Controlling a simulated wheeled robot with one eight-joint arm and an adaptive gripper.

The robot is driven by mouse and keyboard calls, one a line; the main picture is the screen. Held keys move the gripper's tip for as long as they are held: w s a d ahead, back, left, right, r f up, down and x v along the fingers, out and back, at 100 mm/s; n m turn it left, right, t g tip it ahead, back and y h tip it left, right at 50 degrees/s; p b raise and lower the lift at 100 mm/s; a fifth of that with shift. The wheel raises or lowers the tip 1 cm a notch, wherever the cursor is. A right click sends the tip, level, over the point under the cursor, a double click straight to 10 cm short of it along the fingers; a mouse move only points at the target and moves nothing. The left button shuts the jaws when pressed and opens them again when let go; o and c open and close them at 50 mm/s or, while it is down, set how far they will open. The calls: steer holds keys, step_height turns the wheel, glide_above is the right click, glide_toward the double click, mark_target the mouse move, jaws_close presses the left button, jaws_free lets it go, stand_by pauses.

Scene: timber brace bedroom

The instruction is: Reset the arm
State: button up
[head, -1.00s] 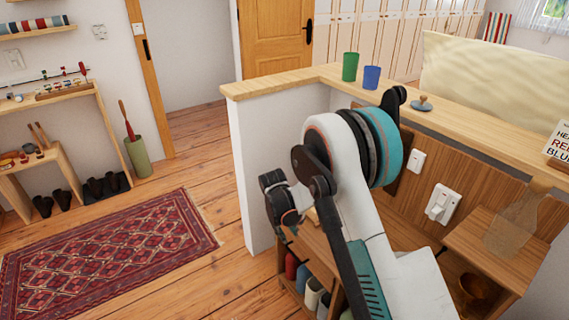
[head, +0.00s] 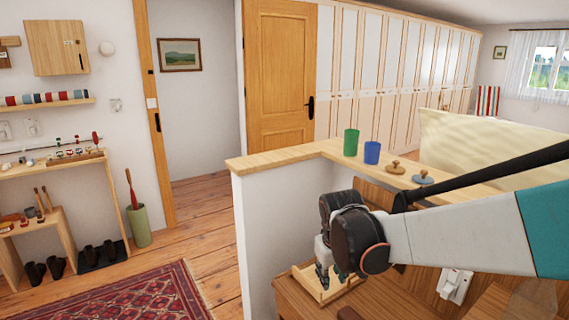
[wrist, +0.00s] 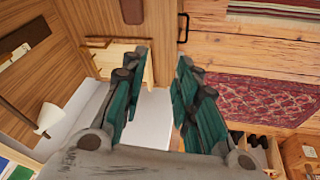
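My gripper (head: 328,283) hangs from my arm at the right of the head view, just past the corner of the low wall. It points downward near a light wooden tray (head: 308,287); I cannot tell whether it touches the tray. In the wrist view, the two dark and green fingers of my gripper (wrist: 162,58) stand apart with nothing visible between them. The arm reaches in from the right edge of the head view.
The ledge (head: 300,153) carries a green cup (head: 351,142), a blue cup (head: 372,152) and two small knobbed pieces, one wooden (head: 396,167), one blue (head: 422,178). A patterned rug (head: 140,295) lies on open floor at left.

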steer(key=s+d+r+m+t, duration=0.1)
steer(key=s+d+r, duration=0.1)
steer(key=s, duration=0.5)
steer(key=s+d+r+m+t, duration=0.1)
steer(key=s+d+r, duration=0.1)
steer(key=s, duration=0.6)
steer(key=s+d+r+m+t, duration=0.1)
steer(key=s+d, duration=0.3)
steer(key=s, duration=0.4)
steer(key=shift+r+m+y, duration=0.3)
steer(key=shift+r+m, duration=0.2)
steer(key=shift+r, duration=0.1)
